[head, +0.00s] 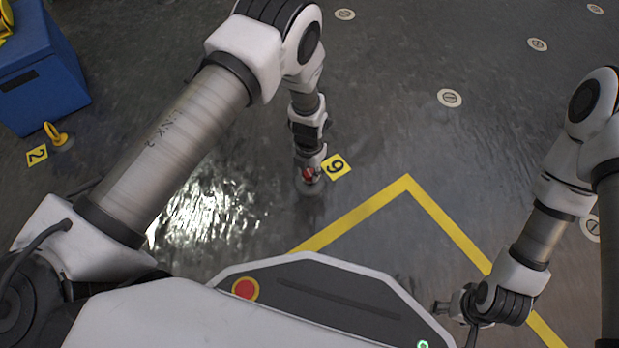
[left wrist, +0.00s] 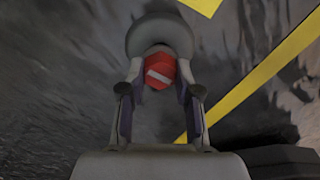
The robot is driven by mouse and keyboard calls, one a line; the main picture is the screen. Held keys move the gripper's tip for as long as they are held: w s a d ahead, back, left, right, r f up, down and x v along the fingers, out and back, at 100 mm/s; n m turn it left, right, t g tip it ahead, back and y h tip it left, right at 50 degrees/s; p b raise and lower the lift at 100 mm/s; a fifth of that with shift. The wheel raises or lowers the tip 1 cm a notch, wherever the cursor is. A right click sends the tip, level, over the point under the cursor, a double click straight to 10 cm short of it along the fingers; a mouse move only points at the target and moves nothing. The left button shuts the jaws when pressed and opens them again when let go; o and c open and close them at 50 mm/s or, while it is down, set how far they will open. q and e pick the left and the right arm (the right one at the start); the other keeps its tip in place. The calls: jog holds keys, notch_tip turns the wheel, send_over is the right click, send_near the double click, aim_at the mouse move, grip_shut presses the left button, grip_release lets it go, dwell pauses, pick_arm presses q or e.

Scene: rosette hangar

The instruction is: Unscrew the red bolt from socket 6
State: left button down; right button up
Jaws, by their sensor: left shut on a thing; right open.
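The red bolt (head: 309,173) stands in socket 6 (head: 311,189), a round grey disc on the floor beside a yellow tag (head: 336,167) marked 6. In the left wrist view the red bolt (left wrist: 160,72) has a white bar across its head, with the grey socket disc (left wrist: 158,36) around and beyond it. My left gripper (left wrist: 160,92) points down at the bolt and is shut on it, one finger on each side. My right gripper (head: 443,307) is open and empty at the lower right, well away from the bolt. The bolt's lower part is hidden.
A blue box (head: 45,80) stands at the upper left. A yellow ring-shaped piece (head: 55,133) stands beside a tag (head: 37,155) marked 2. Round pale floor discs (head: 449,98) lie at the right.

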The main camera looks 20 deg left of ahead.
aim_at(309, 172)
pick_arm(q)
jog(key=shift+r+p, duration=1.6)
jog(key=shift+r, duration=1.05)
